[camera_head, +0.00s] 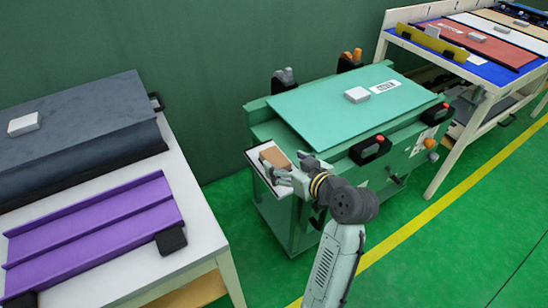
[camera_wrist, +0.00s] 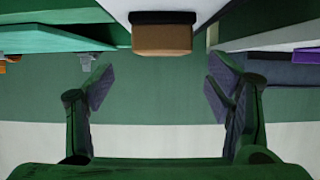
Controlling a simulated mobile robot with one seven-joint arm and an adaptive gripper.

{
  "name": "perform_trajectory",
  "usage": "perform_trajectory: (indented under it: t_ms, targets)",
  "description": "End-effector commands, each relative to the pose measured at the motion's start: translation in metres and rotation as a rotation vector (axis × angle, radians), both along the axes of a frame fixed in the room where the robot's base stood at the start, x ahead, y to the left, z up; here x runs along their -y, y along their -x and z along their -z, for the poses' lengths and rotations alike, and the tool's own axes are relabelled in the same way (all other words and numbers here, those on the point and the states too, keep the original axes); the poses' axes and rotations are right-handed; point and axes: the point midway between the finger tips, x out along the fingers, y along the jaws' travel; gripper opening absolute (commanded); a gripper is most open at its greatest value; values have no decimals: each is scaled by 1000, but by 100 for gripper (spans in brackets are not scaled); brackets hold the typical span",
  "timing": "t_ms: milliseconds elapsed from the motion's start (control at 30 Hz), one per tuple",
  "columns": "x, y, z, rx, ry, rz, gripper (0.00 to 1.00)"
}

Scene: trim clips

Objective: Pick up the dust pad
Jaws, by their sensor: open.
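A brown block with a dark layer (camera_head: 275,157), which looks like the dust pad, lies on a small white side tray (camera_head: 258,167) at the left end of the green cart. In the wrist view the block (camera_wrist: 161,40) is at the top centre, its dark layer along one edge. My gripper (camera_head: 285,175) is at the tray, close beside the block. In the wrist view my gripper (camera_wrist: 158,88) is open, with nothing between its fingers. The block lies beyond the fingertips and appears apart from them. My gripper partly covers the tray in the head view.
The green cart (camera_head: 320,110) carries a teal panel with a pale block (camera_head: 357,95) and black-and-red clips (camera_head: 370,149). A white table with a purple trim piece (camera_head: 95,232) and dark panel stands left. Another bench (camera_head: 455,158) stands right. Green floor lies between.

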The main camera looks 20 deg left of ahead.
Motion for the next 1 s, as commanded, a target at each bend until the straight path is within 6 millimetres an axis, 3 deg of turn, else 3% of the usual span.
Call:
perform_trajectory:
  t_ms: [500,767,1000]
  targets:
    - [-42,-29,26,0,0,-1,73]
    - [-45,-32,29,2,1,0,73]
    - [-45,-32,29,2,1,0,59]
